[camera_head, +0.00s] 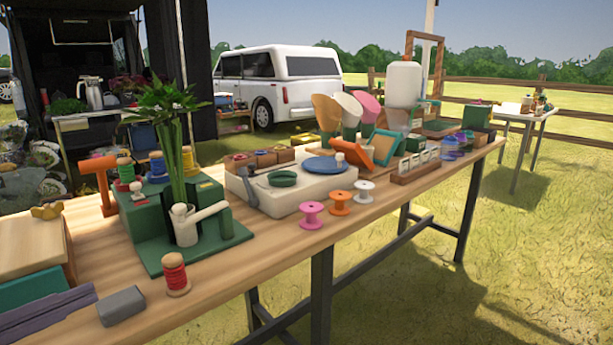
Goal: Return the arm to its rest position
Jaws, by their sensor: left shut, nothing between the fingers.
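The rest of my left arm is outside the view. My right gripper is not in view.
Near the left gripper are a teal box (30,288), a wooden box (30,240) and a red spool (175,274). A green stand (160,212) with a white watering can (186,228) and tall flowers (170,118) stands behind. The table's front strip right of the red spool is clear.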

